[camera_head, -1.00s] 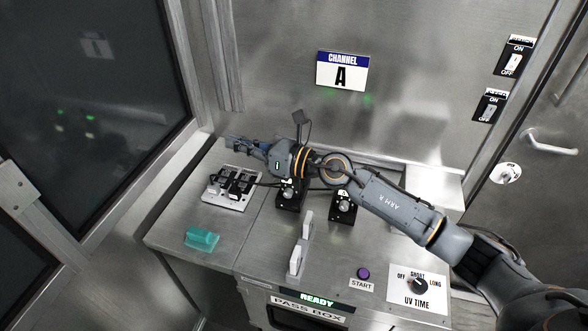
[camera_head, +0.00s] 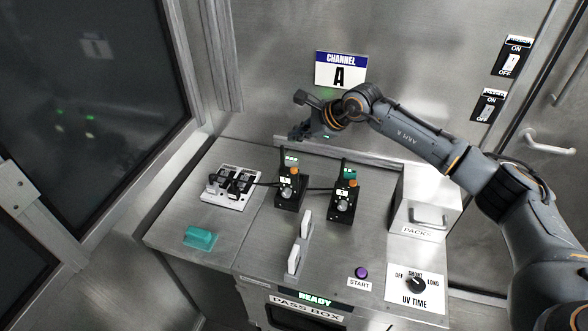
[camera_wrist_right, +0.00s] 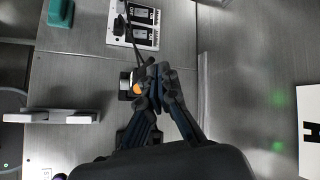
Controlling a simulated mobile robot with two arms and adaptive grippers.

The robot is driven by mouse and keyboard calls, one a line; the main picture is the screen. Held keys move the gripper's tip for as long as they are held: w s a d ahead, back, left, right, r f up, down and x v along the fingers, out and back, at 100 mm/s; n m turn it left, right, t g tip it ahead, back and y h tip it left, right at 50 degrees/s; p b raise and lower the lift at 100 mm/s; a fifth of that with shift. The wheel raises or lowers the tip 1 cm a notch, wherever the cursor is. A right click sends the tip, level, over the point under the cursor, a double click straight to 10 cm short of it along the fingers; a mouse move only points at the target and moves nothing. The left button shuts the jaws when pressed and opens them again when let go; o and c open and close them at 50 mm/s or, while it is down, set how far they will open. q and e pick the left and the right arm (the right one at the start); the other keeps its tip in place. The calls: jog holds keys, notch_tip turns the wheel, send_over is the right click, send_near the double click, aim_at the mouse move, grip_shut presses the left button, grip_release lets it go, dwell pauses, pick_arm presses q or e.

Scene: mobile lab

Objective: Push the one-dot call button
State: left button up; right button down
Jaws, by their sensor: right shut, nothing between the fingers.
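Two black handheld radios stand in black bases on the steel counter: the left radio (camera_head: 289,186) and the right radio (camera_head: 344,197). Each has a lit screen and an orange part near its top. I cannot make out dots on either, so I cannot tell which has the one-dot call button. My right gripper (camera_head: 297,134) is shut and empty, above and behind the left radio. In the right wrist view its closed fingertips (camera_wrist_right: 158,76) overlap part of a radio, whose orange part (camera_wrist_right: 137,88) shows beside them. My left gripper is not in view.
A white switch strip (camera_head: 231,187) with black plugs and cables lies left of the radios, with a teal object (camera_head: 201,238) in front.

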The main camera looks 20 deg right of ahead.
aim_at(296, 170)
jog(key=shift+f, duration=0.15)
notch_tip(296, 170, down, 8)
jog(key=b, duration=0.4)
jog(key=shift+f+b, duration=0.25)
jog(key=shift+b, duration=0.1)
dwell(1.1)
jog(key=shift+f+b, duration=0.4)
jog(key=shift+b, duration=0.2)
jog(key=shift+f+b, duration=0.4)
jog(key=shift+b, duration=0.05)
dwell(0.3)
jog(key=shift+r, duration=0.1)
dwell(0.3)
jog(key=shift+r+p, duration=0.3)
jog(key=shift+r, duration=0.45)
